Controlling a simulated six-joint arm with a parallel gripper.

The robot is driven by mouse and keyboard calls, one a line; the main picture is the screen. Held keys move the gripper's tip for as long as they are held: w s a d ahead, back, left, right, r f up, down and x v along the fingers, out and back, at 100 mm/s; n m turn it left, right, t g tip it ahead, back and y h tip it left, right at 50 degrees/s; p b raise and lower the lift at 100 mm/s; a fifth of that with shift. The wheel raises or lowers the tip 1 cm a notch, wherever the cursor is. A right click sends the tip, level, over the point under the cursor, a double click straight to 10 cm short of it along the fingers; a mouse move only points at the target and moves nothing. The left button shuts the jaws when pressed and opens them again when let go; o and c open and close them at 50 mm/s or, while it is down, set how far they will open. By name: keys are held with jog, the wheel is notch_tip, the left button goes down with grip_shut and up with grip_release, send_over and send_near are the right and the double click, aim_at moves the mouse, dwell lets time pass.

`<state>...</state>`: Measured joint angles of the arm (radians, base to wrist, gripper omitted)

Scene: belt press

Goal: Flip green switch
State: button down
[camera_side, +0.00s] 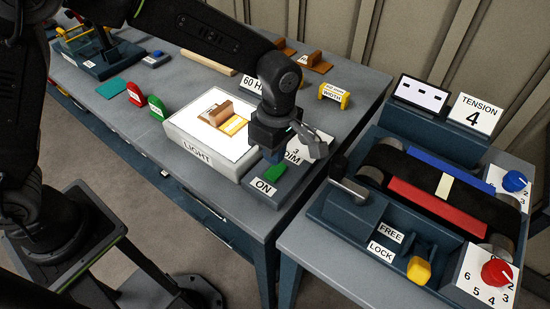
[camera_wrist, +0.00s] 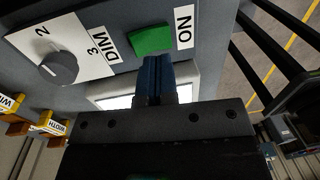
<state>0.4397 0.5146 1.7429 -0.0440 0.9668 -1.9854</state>
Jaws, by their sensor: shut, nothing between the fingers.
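The green switch (camera_side: 274,173) sits beside the ON label (camera_side: 264,187) at the front right of the light box. In the wrist view the green switch (camera_wrist: 151,40) lies just beyond my fingertips, between the DIM and ON labels. My gripper (camera_side: 277,155) is shut and empty, pointing down close above the switch. In the wrist view its blue fingers (camera_wrist: 155,66) are together, their tips very near the switch's edge. I cannot tell whether they touch it.
The lit light box (camera_side: 180,140) carries a brown piece. A grey dim knob (camera_wrist: 58,68) is beside the switch. A belt press with a red knob (camera_side: 496,273), a blue knob (camera_side: 514,181) and a yellow-ended lever (camera_side: 419,269) stands at the right.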

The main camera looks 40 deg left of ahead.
aim_at(267, 176)
notch_tip(267, 176, up, 11)
jog(key=s, duration=0.1)
jog(key=shift+s, duration=0.25)
jog(key=shift+f, duration=0.15)
jog(key=s+a+r+m+t, duration=0.2)
jog(key=s+a+r+m, duration=0.15)
jog(key=a, duration=0.25)
jog(key=s+a+r+m+t, duration=0.1)
jog(key=s+a+r+m, duration=0.2)
jog(key=a+m, duration=0.25)
jog(key=s+a+f+m+t, duration=0.1)
jog(key=s+a+m+t, duration=0.2)
jog(key=s+a+m, duration=0.4)
jog(key=shift+s+f+m+t, duration=0.2)
jog(key=shift+s+m+t, duration=0.1)
jog(key=shift+s+m, duration=0.65)
jog(key=shift+w, duration=0.15)
